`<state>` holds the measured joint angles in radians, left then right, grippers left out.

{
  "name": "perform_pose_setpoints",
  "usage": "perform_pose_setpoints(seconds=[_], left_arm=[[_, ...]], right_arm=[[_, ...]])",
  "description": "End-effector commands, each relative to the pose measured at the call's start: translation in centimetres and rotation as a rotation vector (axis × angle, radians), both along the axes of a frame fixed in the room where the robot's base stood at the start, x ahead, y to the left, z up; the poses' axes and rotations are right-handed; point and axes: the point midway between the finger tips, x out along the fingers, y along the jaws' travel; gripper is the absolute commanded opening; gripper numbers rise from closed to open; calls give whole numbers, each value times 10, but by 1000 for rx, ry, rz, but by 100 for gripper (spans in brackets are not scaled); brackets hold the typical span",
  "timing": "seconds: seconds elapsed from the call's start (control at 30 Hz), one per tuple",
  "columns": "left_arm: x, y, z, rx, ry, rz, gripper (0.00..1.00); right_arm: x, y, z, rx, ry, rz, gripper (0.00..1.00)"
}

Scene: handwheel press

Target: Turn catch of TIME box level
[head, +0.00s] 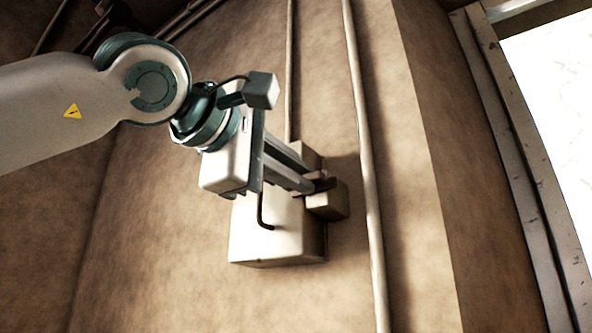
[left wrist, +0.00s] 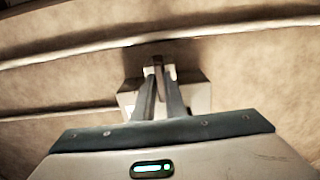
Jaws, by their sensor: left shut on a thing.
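A pale box (head: 272,243) is fixed to the curved wall, partly hidden behind my left gripper. No lettering shows on it. A smaller block (head: 331,203) sticks out at its right side. My left gripper (head: 322,184) is at this block, its fingers shut on a small dark brown catch (left wrist: 158,62). The fingers hide most of the catch, so I cannot tell its exact angle. In the left wrist view the box (left wrist: 200,93) shows behind the two fingers. My right gripper is not in view.
A long pipe (head: 366,160) runs up the wall just right of the box. A thinner pipe (head: 290,70) runs down the wall above the box. A bright opening (head: 555,120) with a worn metal frame (head: 520,160) is at the far right. The wall below the box is clear.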

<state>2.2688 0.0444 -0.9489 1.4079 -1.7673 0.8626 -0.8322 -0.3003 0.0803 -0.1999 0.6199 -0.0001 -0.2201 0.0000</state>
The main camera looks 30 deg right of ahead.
Motion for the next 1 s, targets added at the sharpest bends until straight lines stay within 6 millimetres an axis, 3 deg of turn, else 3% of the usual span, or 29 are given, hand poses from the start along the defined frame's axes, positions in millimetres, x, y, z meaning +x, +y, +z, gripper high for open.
perform_pose_setpoints(seconds=[0.5, 0.53, 0.6, 1.0], left_arm=[[0, 0, -2, 13, -26, 0, 0], [0, 0, -2, 13, -26, 0, 16], [0, 0, -2, 13, -25, 0, 30], [-1, 2, -1, 10, -25, 0, 30]], right_arm=[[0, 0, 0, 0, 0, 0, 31], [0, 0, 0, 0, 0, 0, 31], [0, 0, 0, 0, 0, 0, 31], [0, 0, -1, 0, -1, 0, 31]])
